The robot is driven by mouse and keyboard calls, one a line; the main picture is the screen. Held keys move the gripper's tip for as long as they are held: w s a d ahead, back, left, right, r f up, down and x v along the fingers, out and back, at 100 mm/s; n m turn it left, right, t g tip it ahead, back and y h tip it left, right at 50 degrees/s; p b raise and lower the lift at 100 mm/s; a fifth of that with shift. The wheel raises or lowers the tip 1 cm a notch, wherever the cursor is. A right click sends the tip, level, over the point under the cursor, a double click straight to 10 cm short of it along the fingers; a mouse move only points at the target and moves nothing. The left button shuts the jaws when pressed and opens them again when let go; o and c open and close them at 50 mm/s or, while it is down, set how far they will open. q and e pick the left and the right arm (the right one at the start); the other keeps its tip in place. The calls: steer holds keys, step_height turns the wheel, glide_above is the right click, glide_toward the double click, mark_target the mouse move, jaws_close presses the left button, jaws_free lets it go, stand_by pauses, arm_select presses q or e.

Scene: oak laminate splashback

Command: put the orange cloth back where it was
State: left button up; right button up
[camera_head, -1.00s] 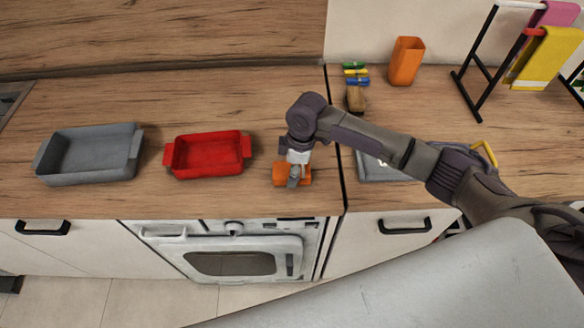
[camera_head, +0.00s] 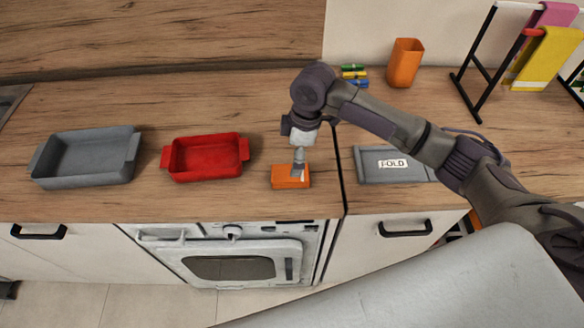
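The orange cloth (camera_head: 283,181) lies on the wood counter to the right of the red tray, as a small flat block. My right gripper (camera_head: 297,174) comes in from the right and points down at the cloth's top. Its fingertips overlap the cloth in the picture. The fingers look narrow from here, and I cannot tell whether they grip the cloth or only touch it. A towel rack (camera_head: 485,65) at the far right holds a yellow cloth (camera_head: 545,58) and a pink cloth (camera_head: 560,14). My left gripper is not in view.
A red tray (camera_head: 206,174) and a grey tray (camera_head: 85,177) stand to the left. A grey board marked "FOLD" (camera_head: 372,173) lies right of the cloth. An orange cup (camera_head: 404,63) and colored clips (camera_head: 355,76) stand at the back. The oven is below.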

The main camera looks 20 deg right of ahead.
steer(key=r, duration=0.5)
steer(key=shift+s+d, duration=0.1)
steer(key=shift+d, duration=0.25)
steer(key=shift+f, duration=0.1)
